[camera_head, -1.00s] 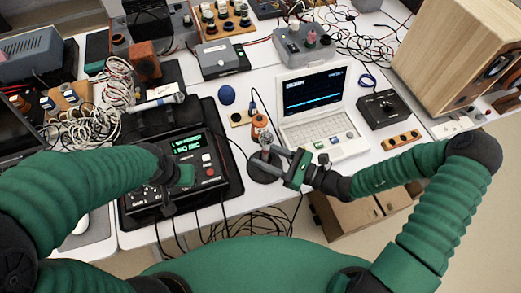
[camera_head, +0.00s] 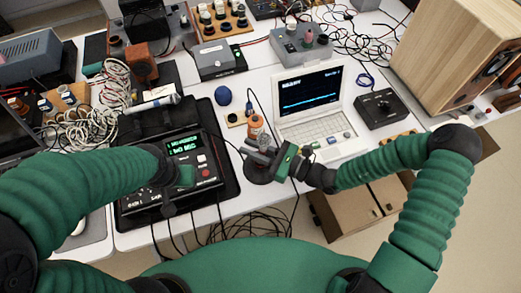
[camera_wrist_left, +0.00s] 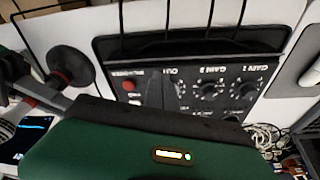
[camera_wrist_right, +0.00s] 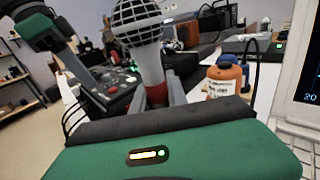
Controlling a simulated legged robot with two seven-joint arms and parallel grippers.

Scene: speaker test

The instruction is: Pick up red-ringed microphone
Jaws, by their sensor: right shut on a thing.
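The red-ringed microphone (camera_wrist_right: 141,22) has a grey mesh head and a red ring low on its body, seen close up in the right wrist view. My right gripper (camera_head: 262,152) is shut on its body, near the red ring. The dark round base (camera_wrist_left: 72,68) shows below the microphone in the left wrist view; I cannot tell whether the microphone still touches it. My left gripper (camera_head: 172,200) is over the black mixer (camera_head: 205,165), apart from the microphone.
Another microphone (camera_head: 155,103) lies on a black bag. Cables hang over the table's front edge. A cardboard box (camera_head: 350,213) is below.

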